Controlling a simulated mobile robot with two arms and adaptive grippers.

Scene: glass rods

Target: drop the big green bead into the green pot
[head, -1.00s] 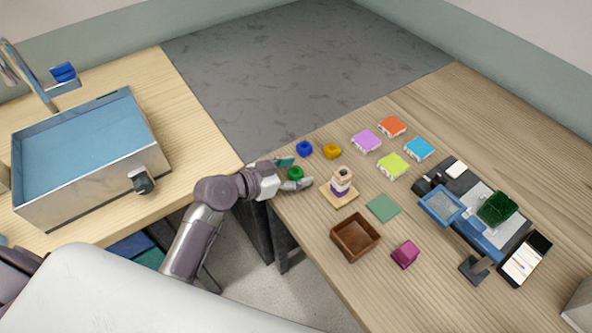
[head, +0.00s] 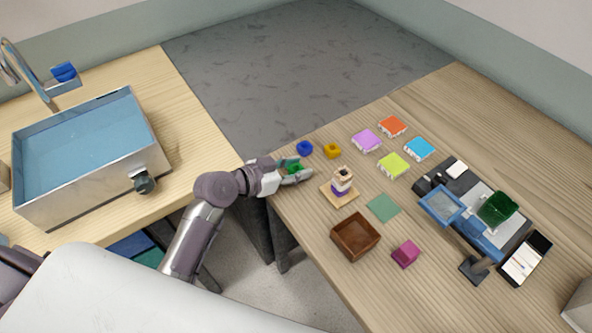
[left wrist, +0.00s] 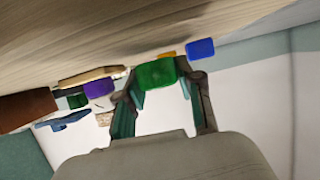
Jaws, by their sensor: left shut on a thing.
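The big green bead (head: 294,168) is between the fingertips of my left gripper (head: 294,169), at the near left edge of the table. The gripper is shut on it. In the left wrist view the green bead (left wrist: 158,73) fills the space between the two fingers. A dark green, open-looking container (head: 497,208), which looks like the green pot, is at the right on the blue and grey apparatus. It is well apart from the gripper. My right gripper is not in view.
A blue bead (head: 304,148) and a yellow bead (head: 332,150) lie just beyond the gripper. A stacked tower (head: 341,182) on a wooden plate stands to its right. A brown box (head: 355,238), magenta cube (head: 405,254), green mat (head: 383,208) and lime block (head: 393,165) lie farther right.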

